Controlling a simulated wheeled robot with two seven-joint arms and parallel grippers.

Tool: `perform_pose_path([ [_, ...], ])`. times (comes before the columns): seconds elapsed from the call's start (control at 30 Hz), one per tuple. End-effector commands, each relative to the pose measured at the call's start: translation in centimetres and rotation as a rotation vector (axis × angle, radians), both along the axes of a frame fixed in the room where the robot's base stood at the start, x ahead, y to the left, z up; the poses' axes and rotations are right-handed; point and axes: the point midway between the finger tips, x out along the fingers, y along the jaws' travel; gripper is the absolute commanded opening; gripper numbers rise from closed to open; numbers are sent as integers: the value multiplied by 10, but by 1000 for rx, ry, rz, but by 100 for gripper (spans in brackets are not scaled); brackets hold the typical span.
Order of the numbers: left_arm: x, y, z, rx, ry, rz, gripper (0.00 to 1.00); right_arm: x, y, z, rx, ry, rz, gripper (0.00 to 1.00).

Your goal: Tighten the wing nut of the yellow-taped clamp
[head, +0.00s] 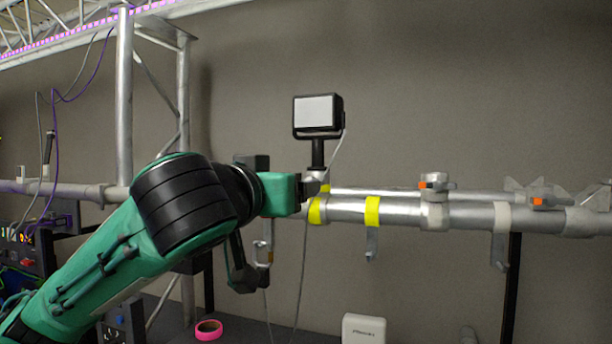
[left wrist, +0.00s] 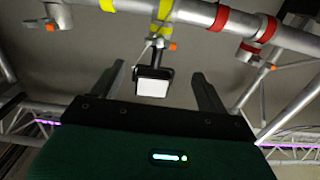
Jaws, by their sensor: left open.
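The yellow-taped clamp (left wrist: 152,43) shows in the left wrist view on a silver tube, beside a yellow tape band (left wrist: 165,10). Its orange-tipped wing nut (left wrist: 172,46) sticks out to the right. A small lamp with a white face (left wrist: 153,82) is fixed to this clamp. In the head view the lamp (head: 317,112) stands above the tube's left end, near a yellow band (head: 315,211); my gripper hides much of the clamp there. My left gripper (head: 318,188) is close to the clamp. In the left wrist view its fingers (left wrist: 158,75) are apart, with nothing between them touching. My right gripper is not in view.
More clamps with orange tips (head: 434,184) sit along the tube to the right. A cable (head: 305,260) hangs below the lamp. A pink tape roll (head: 209,330) and a white box (head: 364,329) lie low down. A truss upright (head: 124,100) stands at left.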

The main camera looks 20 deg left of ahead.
Motion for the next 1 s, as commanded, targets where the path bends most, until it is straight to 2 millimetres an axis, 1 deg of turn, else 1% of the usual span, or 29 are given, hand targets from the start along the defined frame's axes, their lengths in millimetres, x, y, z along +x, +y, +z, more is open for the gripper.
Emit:
perform_pose_path([
  [0.03,11,0,5,-1,5,3,76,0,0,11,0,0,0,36],
  [0.1,25,0,6,-1,5,3,76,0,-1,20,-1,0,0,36],
  [0.3,65,-1,6,0,4,2,76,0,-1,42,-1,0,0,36],
  [0.5,96,-3,4,-1,3,2,76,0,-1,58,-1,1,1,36],
  [0.7,111,-3,1,0,2,1,76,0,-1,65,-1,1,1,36],
  [1.0,113,-3,0,0,1,1,76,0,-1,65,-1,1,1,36],
])
